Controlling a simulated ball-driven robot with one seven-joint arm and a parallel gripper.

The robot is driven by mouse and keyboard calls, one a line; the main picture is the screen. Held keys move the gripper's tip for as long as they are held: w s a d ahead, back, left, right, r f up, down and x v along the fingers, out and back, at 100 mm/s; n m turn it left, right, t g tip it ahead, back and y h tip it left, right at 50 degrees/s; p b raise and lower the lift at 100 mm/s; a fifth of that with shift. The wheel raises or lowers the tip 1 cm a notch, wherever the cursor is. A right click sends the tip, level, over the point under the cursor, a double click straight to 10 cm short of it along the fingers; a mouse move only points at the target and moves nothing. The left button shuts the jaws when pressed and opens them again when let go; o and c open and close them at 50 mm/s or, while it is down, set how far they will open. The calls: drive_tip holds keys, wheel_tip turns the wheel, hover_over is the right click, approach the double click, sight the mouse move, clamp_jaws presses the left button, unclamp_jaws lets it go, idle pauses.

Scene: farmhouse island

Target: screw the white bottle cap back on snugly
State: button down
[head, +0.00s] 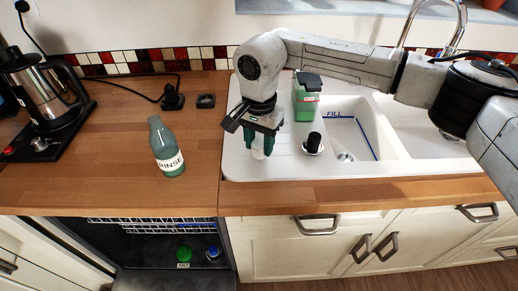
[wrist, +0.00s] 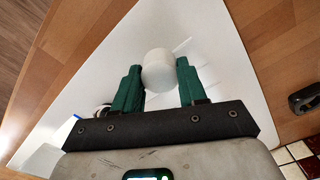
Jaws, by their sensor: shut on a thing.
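A clear bottle (head: 169,159) with greenish contents and a RINSE label stands upright on the wooden counter. Its narrow neck is bare at the top. My gripper (head: 258,150) is over the white drainboard, to the right of the bottle and apart from it. In the wrist view, the white cap (wrist: 158,69) sits between the green fingers of my gripper (wrist: 160,75), which is shut on it. The cap is small and partly hidden by the fingers in the head view. The bottle does not show clearly in the wrist view.
A green container (head: 305,106) with a dark lid and a black knob-like piece (head: 313,144) stand near my gripper on the sink unit (head: 245,172). A kettle (head: 47,92) is at the far left. Below, an open dishwasher (head: 150,240) shows. Counter around the bottle is clear.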

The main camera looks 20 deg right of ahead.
sight(260, 144)
drive_tip(key=shift+r+p, duration=1.35)
drive_tip(key=shift+r, duration=1.35)
